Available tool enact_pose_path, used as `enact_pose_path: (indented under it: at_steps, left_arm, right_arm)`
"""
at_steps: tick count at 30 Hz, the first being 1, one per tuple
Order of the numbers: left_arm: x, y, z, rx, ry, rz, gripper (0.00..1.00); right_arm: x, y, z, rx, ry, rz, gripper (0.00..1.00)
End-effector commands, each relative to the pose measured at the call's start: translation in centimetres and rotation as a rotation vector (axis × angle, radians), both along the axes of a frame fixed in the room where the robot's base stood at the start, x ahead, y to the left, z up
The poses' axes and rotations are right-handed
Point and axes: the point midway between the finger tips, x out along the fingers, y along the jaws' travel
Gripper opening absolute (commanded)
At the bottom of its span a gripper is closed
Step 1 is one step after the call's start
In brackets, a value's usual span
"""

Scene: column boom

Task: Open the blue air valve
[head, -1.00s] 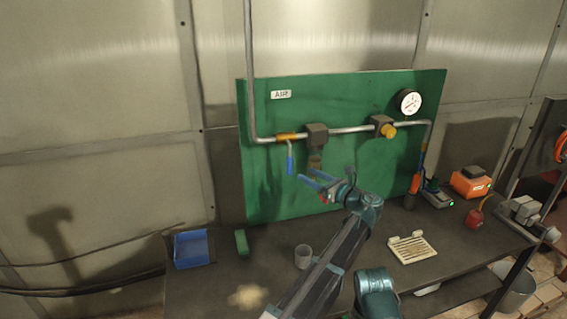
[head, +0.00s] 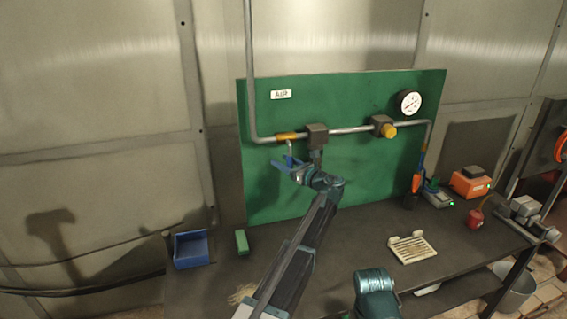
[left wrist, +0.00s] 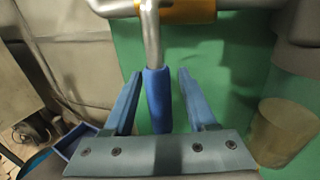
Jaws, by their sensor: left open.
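The air valve (head: 290,136) is a brass body on the grey pipe at the left of the green panel. Its lever has a metal stem and a blue handle (left wrist: 157,100), and it hangs straight down, across the pipe's line. My left gripper (head: 283,162) is at the lever, open. In the left wrist view its two blue fingers stand on either side of the handle, with a visible gap on each side. In the head view the gripper partly hides the handle. My right gripper is not in view.
The green panel (head: 350,190) stands behind the dark bench, with an AIR label (head: 281,94), a yellow knob (head: 389,131) and a gauge (head: 410,102). A blue bin (head: 191,250), a green block (head: 242,242) and a cream slotted tray (head: 412,248) are on the bench.

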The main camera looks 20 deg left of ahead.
Motion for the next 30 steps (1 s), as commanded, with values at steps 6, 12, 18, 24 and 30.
enact_pose_path:
  at_steps: [6,12,18,24,30]
  left_arm:
    - [0.0,0.0,0.0,0.0,0.0,0.0,0.48]
    - [-0.02,-0.01,0.0,0.0,0.0,0.0,0.12]
    - [-0.02,-0.01,0.0,0.0,0.0,0.0,0.0]
    - [-0.02,-0.02,0.0,0.0,0.0,0.0,0.0]
    - [-0.01,-0.03,0.0,0.0,0.0,0.0,0.0]
  right_arm:
    - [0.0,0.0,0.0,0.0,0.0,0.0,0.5]
    - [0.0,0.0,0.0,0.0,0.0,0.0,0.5]
    - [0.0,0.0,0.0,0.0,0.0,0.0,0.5]
    - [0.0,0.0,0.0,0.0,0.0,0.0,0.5]
    - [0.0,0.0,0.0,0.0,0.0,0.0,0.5]
